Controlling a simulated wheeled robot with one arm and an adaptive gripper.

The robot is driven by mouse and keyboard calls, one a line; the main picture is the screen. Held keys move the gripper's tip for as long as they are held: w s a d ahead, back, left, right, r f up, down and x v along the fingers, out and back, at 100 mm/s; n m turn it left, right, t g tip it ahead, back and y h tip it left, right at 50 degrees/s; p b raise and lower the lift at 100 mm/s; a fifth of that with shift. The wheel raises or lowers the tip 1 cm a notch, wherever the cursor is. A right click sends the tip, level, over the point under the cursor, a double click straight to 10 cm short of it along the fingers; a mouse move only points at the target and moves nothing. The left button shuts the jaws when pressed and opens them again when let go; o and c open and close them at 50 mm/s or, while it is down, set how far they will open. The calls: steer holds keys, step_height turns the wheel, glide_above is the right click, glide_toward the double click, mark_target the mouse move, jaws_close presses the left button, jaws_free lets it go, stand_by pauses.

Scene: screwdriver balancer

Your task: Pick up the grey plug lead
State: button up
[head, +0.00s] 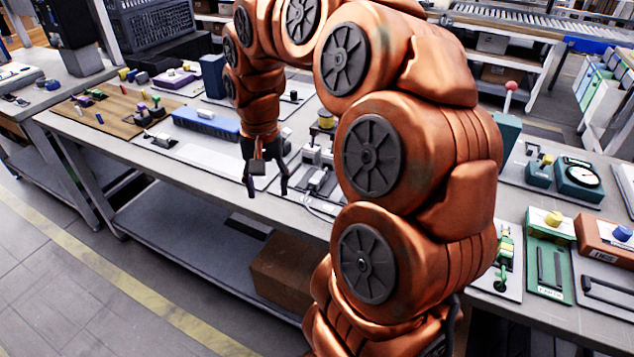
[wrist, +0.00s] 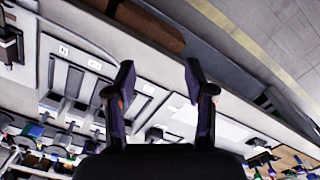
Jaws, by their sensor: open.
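My gripper (head: 267,193) is open and empty, fingers pointing down above the front part of the workbench (head: 215,178). In the wrist view a labelled panel (wrist: 65,50) with grey slots lies left of the fingers.
A blue case (head: 206,123) and a wooden board (head: 105,112) with small parts lie to the left on the bench. A round gauge (head: 578,178) and a green fixture (head: 549,262) stand at the right. My arm hides the bench's middle. A brown box (head: 283,273) is on the lower shelf.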

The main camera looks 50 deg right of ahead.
steer(key=w+d+m, duration=0.3)
steer(key=d, duration=0.5)
steer(key=m, duration=0.3)
glide_above(318, 176)
steer(key=a, duration=0.1)
step_height(318, 176, down, 2)
steer(key=shift+f+b, duration=0.15)
steer(key=shift+b, duration=0.15)
steer(key=shift+d+f+m, duration=0.15)
steer(key=shift+d+m, duration=0.1)
steer(key=shift+m, duration=0.05)
steer(key=shift+d+f+p, duration=0.2)
steer(key=shift+f+p, duration=0.35)
steer(key=shift+f, duration=3.3)
jaws_close()
